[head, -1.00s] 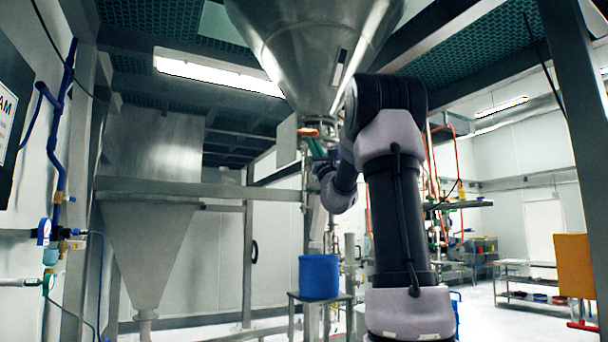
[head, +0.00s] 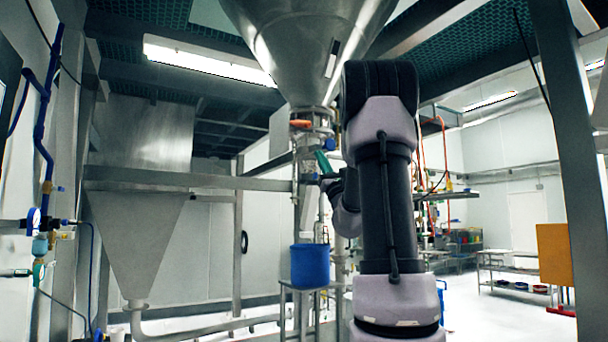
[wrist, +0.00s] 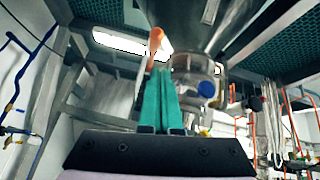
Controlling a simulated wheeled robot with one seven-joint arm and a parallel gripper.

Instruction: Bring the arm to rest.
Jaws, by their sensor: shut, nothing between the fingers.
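My gripper (wrist: 162,95) shows in the wrist view with its two green fingers shut together and nothing between them. They point up toward the underside of a large steel hopper (head: 305,45). An orange handle (wrist: 154,42) and a clear collar with a blue knob (wrist: 207,88) stand just beyond the fingertips; I cannot tell whether anything touches. In the head view my gripper (head: 324,161) shows as a small green part beside the hopper's outlet, partly hidden by my arm. The orange handle (head: 300,123) shows there just above it.
A blue bucket (head: 310,266) stands on a small metal stand below the outlet. A steel post (head: 570,150) rises at the right. Open floor lies at the lower right.

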